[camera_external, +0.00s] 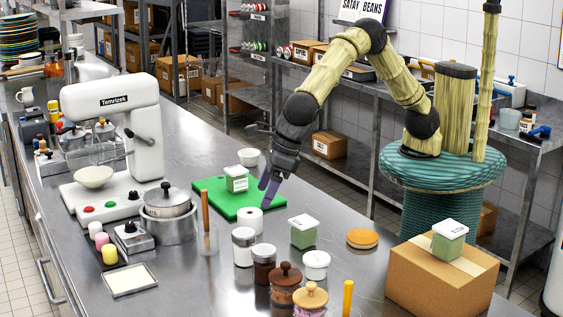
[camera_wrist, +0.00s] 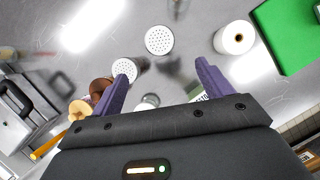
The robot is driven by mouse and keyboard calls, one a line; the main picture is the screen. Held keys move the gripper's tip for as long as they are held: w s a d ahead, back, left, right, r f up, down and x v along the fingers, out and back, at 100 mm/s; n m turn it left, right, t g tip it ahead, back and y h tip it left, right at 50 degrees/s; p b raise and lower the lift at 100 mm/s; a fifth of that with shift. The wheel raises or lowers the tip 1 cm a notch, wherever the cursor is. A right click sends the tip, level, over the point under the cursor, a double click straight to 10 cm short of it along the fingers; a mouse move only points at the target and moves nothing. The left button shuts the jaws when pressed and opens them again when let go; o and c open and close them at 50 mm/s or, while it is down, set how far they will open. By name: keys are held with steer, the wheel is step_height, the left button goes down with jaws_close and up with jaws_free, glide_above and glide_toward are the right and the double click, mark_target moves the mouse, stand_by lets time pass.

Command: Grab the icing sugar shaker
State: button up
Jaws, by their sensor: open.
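The icing sugar shaker appears to be the jar with white contents and a white lid (camera_external: 243,247), upright on the steel counter. In the wrist view its round perforated lid (camera_wrist: 159,40) lies just beyond the fingertips, near the middle. A dark-filled shaker (camera_external: 264,265) stands close beside it; its perforated lid (camera_wrist: 124,66) shows by the left finger. My gripper (camera_external: 268,192) has purple fingers and hangs above the counter, behind the shakers and near the green board. In the wrist view my gripper (camera_wrist: 164,75) is open, with nothing between its fingers.
A white roll (camera_external: 250,219) stands behind the shaker. Knob-lidded jars (camera_external: 285,286), a small white tub (camera_external: 316,264) and a green-filled container (camera_external: 303,232) are nearby. A glass with a wooden stick (camera_external: 208,240) stands left. The green board (camera_external: 209,197) lies behind. Counter at right is partly clear.

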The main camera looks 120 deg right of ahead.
mark_target(248, 232)
steer(key=p+x, duration=0.1)
steer(key=x, duration=1)
steer(key=shift+d+f+p, duration=0.1)
steer(key=shift+f+p, duration=0.1)
steer(key=shift+p, duration=0.2)
steer(key=shift+w+f, duration=0.1)
steer(key=p+x, duration=0.1)
steer(key=x, duration=0.4)
steer(key=shift+w+d+f, duration=0.1)
steer(key=shift+f, duration=0.2)
steer(key=c, duration=1.2)
steer(key=shift+o, duration=0.2)
steer(key=shift+r, duration=0.1)
step_height(248, 232, up, 10)
steer(key=shift+f+b, duration=0.1)
steer(key=shift+b, duration=0.85)
